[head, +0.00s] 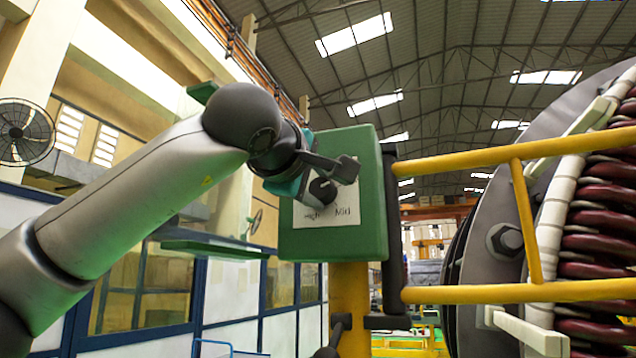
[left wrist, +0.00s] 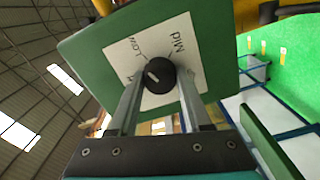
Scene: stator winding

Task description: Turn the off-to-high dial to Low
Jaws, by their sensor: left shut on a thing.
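A green box (head: 370,232) on a yellow post carries a white label plate (head: 340,236) with a round black dial (head: 322,190). In the left wrist view the dial (left wrist: 160,72) has a short white mark slanting toward the upper left. "Low" is printed above left of it and "Mid" above right; other lettering is partly hidden by a finger. My left gripper (head: 328,176) is at the face of the box. In the left wrist view its two fingers (left wrist: 158,86) stand on either side of the dial, shut on it. My right gripper is not in view.
Yellow rails (head: 470,293) run right from the box toward a large stator with dark red coils (head: 605,210). A green panel (head: 215,249) lies below my left arm. A wall fan (head: 24,132) is at the far left.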

